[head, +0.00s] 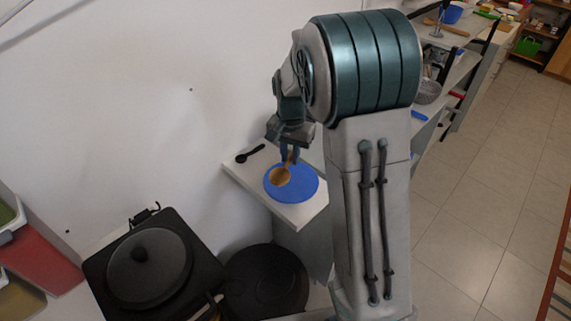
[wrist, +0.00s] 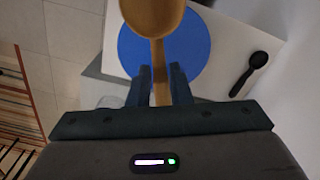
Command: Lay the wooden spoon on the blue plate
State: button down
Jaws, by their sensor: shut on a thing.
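The wooden spoon (head: 281,176) is held in my gripper (head: 289,157), with its bowl over the blue plate (head: 305,190). The blue plate lies flat on a small white counter. In the wrist view, my gripper (wrist: 160,90) is shut on the handle of the wooden spoon (wrist: 153,14), and the bowl reaches past the fingertips to the top edge. The blue plate (wrist: 190,50) shows behind the spoon there. I cannot tell whether the spoon touches the plate.
A black spoon (head: 250,154) lies on the white counter (head: 299,214) beside the plate; it also shows in the wrist view (wrist: 250,73). A lidded black pan (head: 149,266) and a round black lid or pan (head: 266,283) are at lower left. A white wall borders the counter.

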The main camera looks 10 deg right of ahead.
jog(key=shift+w, duration=0.1)
jog(key=p, duration=0.1)
send_over(288, 186)
notch_tip(288, 186, down, 5)
jog(key=shift+f, duration=0.15)
jog(key=shift+f+p, duration=0.3)
jog(key=shift+f, duration=2)
jog(key=shift+f, duration=0.1)
jog(key=c, duration=1.3)
grip_release()
